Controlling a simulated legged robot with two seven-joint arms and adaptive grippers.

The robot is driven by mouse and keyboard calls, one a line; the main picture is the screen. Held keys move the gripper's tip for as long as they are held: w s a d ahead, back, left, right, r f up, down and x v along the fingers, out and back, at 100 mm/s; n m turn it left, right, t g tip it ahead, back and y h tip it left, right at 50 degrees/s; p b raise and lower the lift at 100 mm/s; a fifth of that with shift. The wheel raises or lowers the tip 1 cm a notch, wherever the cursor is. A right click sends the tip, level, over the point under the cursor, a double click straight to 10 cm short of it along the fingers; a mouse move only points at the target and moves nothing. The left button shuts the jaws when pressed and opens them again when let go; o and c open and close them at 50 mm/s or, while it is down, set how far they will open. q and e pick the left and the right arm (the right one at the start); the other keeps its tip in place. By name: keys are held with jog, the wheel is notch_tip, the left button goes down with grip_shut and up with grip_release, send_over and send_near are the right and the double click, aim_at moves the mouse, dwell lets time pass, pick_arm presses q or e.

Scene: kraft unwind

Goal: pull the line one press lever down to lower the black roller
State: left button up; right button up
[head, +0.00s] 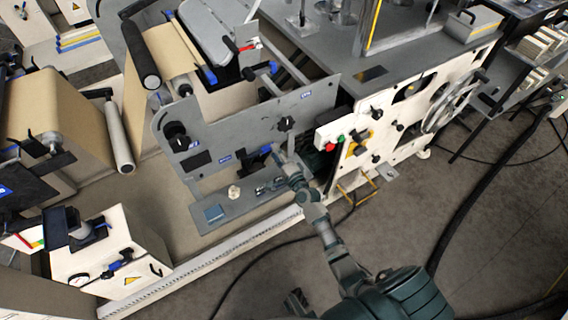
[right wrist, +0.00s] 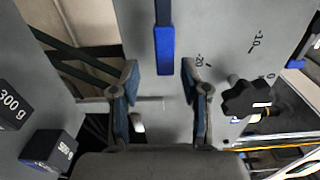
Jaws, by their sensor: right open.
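A lever with a blue grip (right wrist: 164,50) on a dark bar lies ahead of my right gripper in the right wrist view, between the lines of its two fingers. In the head view a blue grip (head: 265,149) shows beside my right gripper (head: 279,152), low on the grey panel (head: 235,132). My right gripper (right wrist: 158,82) is open with nothing between its fingers. Whether a finger touches the grip I cannot tell. A black roller (head: 138,50) with a steel end is at the upper left of the machine. My left gripper is not in view.
A black knob (right wrist: 247,98) sits right of my right fingers, near scale marks. Black weights (right wrist: 48,150) stand lower left in the wrist view. The cream control panel (head: 375,135) with red and green buttons is right of the grey panel. The floor (head: 395,225) in front is mostly clear, with cables.

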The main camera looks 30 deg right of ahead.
jog(key=s, duration=0.8)
jog(key=shift+s+d, duration=0.2)
